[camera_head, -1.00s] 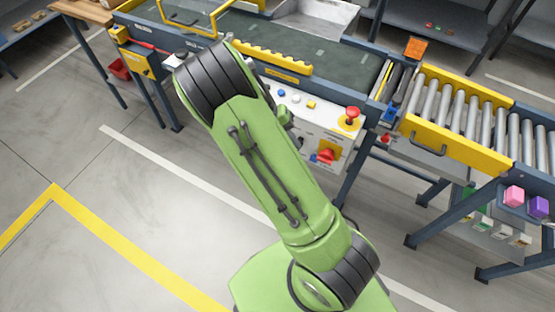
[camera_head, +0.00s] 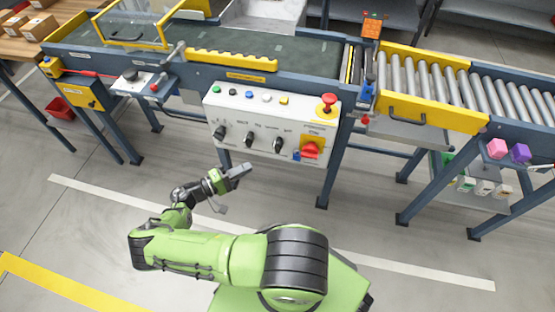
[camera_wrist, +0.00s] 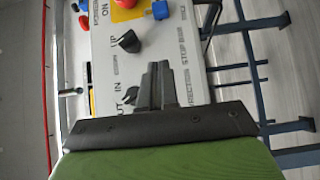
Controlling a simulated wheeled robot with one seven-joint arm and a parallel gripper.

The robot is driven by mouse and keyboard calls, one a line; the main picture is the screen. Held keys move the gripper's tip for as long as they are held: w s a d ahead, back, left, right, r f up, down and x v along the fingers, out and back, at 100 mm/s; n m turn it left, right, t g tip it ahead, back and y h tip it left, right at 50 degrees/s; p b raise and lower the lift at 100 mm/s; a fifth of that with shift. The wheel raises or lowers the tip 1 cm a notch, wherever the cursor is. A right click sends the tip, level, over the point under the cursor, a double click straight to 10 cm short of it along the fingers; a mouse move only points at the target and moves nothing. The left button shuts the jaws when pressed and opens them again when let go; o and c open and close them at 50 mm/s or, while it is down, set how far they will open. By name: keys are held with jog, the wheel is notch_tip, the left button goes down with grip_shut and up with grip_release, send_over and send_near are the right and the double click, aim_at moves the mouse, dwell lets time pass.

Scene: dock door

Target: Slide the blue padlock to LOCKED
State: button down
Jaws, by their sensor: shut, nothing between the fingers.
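A small blue block (camera_head: 296,155), apparently the padlock, sits at the lower left edge of the yellow plate with the red switch handle (camera_head: 311,149) on the white control panel (camera_head: 230,105). In the wrist view the blue block (camera_wrist: 160,9) shows at the top edge, beside the red switch on yellow. Any LOCKED marking is too small to read. My gripper (camera_head: 245,170) is shut and empty, in front of and below the panel, left of the blue block. In the wrist view its fingers (camera_wrist: 158,75) cover part of the panel, and the blue block lies beyond them.
Black knobs (camera_head: 248,141) line the panel, with buttons and a red emergency stop (camera_head: 327,103) above. Another blue part (camera_head: 367,91) stands at the conveyor gap. Table legs (camera_head: 329,170) stand right of the panel.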

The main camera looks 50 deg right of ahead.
send_near(294, 152)
jog(key=w+d, duration=0.2)
jog(key=s+d, duration=0.1)
jog(key=s+d+b, duration=0.1)
jog(key=s, duration=0.1)
jog(key=shift+s+d+f, duration=0.2)
jog(key=shift+d+f, duration=0.1)
jog(key=shift+f, duration=0.1)
jog(key=shift+s+d, duration=0.2)
jog(key=shift+s, duration=0.2)
